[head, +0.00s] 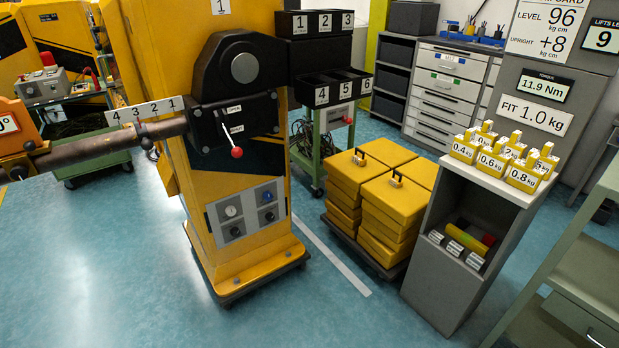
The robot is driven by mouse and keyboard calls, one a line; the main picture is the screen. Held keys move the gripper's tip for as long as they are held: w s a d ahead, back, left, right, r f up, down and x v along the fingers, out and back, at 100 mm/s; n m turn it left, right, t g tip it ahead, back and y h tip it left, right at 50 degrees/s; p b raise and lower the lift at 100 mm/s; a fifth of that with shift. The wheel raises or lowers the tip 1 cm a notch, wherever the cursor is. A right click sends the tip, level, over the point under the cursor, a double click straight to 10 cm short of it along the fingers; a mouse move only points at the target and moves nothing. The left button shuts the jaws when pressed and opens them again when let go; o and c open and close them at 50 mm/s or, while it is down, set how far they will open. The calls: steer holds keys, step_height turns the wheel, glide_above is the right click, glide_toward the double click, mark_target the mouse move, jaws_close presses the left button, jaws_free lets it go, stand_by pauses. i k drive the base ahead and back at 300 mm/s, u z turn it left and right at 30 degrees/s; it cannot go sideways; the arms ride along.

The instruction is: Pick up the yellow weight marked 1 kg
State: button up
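Several yellow block weights with knobs on top stand in rows on a grey stand (507,186) at the right. The front row holds the weights marked 0.4 kg (461,152), 0.6 kg (490,164) and 0.8 kg (522,179). Behind them are more yellow weights, one at the back left (485,134) and one at the back right (546,163). Their labels are partly hidden, so I cannot tell which one is marked 1 kg. My gripper is not in view.
Stacked yellow blocks (393,213) stand left of the stand. The yellow gate machine (245,200) with its bar (110,142) fills the left. A grey-green shelf (575,255) is at the right. The front floor is clear.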

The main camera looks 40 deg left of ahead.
mark_target(360, 161)
steer(key=z, duration=1.7)
steer(key=k, duration=0.1)
steer(key=u, duration=2.75)
steer(key=i, duration=0.9)
steer(key=z, duration=0.1)
